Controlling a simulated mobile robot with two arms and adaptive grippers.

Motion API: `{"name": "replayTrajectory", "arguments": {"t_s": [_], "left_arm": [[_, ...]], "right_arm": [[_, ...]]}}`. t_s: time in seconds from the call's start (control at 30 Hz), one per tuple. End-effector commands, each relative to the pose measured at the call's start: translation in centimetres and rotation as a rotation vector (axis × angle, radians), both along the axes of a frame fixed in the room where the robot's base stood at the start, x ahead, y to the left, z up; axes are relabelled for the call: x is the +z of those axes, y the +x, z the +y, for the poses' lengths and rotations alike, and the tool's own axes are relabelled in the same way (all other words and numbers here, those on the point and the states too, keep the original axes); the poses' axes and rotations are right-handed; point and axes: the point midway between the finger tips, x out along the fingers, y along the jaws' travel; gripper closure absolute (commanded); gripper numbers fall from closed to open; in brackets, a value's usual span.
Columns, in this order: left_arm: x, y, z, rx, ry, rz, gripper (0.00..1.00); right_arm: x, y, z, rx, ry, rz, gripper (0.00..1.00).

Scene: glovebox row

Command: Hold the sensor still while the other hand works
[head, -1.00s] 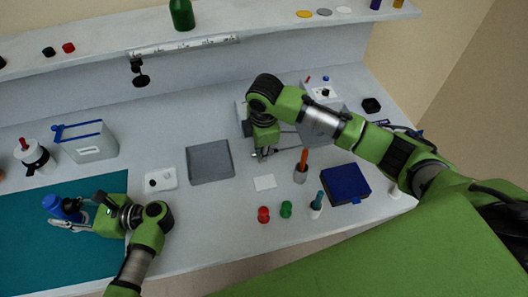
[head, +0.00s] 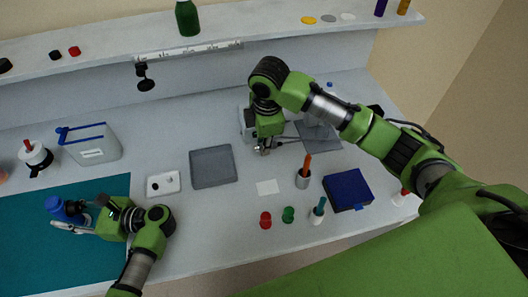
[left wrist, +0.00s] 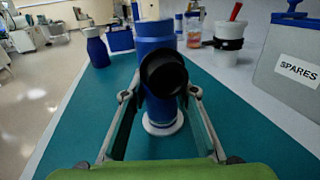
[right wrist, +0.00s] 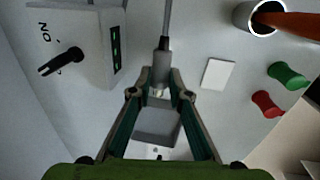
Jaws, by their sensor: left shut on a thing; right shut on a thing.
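The sensor is a blue cylinder with a black round end (left wrist: 160,75). It is gripped between the two fingers of my left gripper (left wrist: 160,100) and stands over the teal mat (left wrist: 85,110). In the head view the sensor (head: 56,205) is at the far left, beside my left gripper (head: 76,214). My right gripper (right wrist: 160,92) is shut on a grey cable plug (right wrist: 161,62) with a cable running from its far end. In the head view my right gripper (head: 266,149) is low over the bench, beside a pale box. That box (right wrist: 85,45) shows a black switch and a green port strip.
A grey tray (head: 213,166), a small white block (head: 163,184) and a white card (head: 267,187) lie between the arms. Red (head: 265,220) and green (head: 288,214) pieces, a cup (head: 302,180) and a blue box (head: 347,189) are near the front right. A SPARES bin (left wrist: 291,65) stands beyond the mat.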

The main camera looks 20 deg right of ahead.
Motion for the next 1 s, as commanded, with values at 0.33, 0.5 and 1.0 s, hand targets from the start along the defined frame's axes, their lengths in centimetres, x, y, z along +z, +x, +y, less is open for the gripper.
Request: {"name": "replayTrajectory", "arguments": {"t_s": [0.33,0.5,1.0], "left_arm": [[0.0,0.0,0.0,0.000,0.000,0.000,0.98],[0.0,0.0,0.0,0.000,0.000,0.000,0.98],[0.0,0.0,-0.1,0.000,0.000,0.000,0.54]], "right_arm": [[4.4,0.0,0.0,-0.001,0.001,0.000,1.00],[4.5,0.0,0.0,-0.001,0.000,0.001,1.00],[4.4,0.0,0.0,-0.001,0.000,0.001,1.00]]}}
